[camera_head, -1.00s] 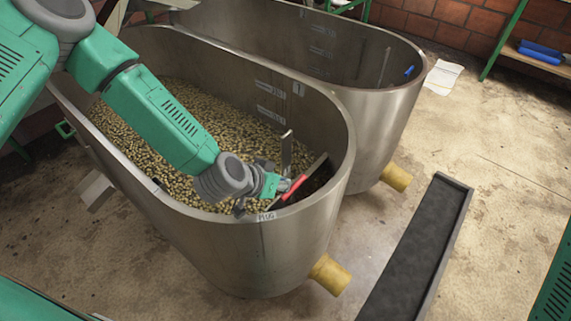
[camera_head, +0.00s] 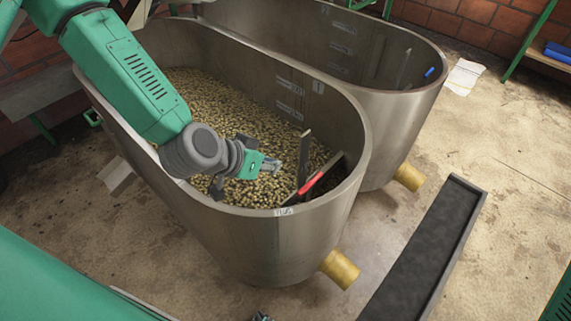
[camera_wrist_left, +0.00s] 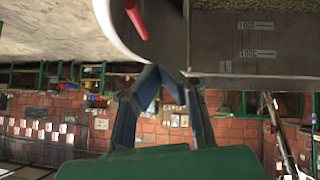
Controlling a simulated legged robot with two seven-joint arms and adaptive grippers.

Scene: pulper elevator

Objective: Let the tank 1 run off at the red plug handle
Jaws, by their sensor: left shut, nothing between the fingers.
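Tank 1 (camera_head: 240,240) is the nearer steel tank, full of pale beans (camera_head: 215,105), with a "1" on its inner wall. The red plug handle (camera_head: 312,182) slants at its right end, inside the rim, beside an upright metal plate (camera_head: 304,158). My left gripper (camera_head: 272,166) is over the beans, left of the handle and apart from it, shut and empty. In the left wrist view the handle (camera_wrist_left: 136,18) is at the top, beyond the fingers (camera_wrist_left: 168,78). The plug below the handle is hidden. My right gripper is not clearly visible.
A yellow outlet pipe (camera_head: 340,269) sticks out low from tank 1. A second steel tank (camera_head: 385,115) stands behind, with its own yellow outlet (camera_head: 409,177). A dark channel (camera_head: 425,255) lies on the floor at right. The floor beyond is mostly clear.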

